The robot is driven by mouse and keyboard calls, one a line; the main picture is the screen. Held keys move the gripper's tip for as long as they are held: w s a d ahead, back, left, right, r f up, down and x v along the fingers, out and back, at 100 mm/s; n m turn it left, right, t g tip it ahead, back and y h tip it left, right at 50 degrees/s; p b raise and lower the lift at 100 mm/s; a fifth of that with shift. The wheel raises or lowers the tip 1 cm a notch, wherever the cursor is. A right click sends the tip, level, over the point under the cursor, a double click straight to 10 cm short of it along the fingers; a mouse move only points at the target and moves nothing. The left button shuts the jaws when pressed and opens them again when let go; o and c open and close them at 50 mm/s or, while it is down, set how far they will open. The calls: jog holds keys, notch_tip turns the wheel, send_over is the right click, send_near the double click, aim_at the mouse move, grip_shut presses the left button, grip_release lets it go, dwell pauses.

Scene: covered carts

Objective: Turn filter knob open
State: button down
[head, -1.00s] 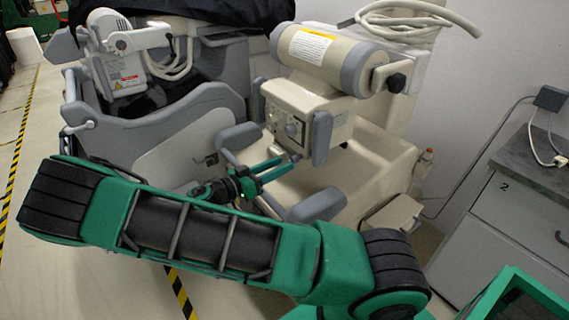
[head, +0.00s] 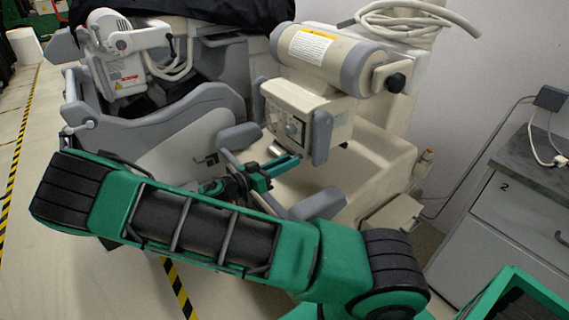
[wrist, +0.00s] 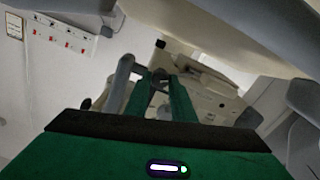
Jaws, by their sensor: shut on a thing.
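A beige control box (head: 305,115) hangs below the cylindrical tube head of the covered cart. A round dial (head: 294,128) shows on its front face, between two grey handles. My gripper (head: 282,161) is just below the box, its green fingers pointing right toward its underside. In the wrist view my gripper (wrist: 159,76) has its fingertips around a small dark grey part (wrist: 160,80). The fingers hide most of this part. I cannot tell for certain whether it is the filter knob. A small silvery piece (head: 277,150) shows beside the fingertips in the head view.
Grey handles (head: 322,138) flank the box, and a grey armrest-like bar (head: 317,205) lies below the fingers. The tube head (head: 325,57) is above. A grey cabinet (head: 520,215) stands at the right; bare floor lies left.

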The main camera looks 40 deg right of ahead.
jog(key=shift+w+n, duration=0.1)
jog(key=shift+n, duration=0.2)
jog(key=shift+w+f+n, duration=0.1)
jog(key=shift+w+n, duration=0.05)
jog(key=shift+n, duration=7.45)
jog(key=c, duration=1.5)
grip_release()
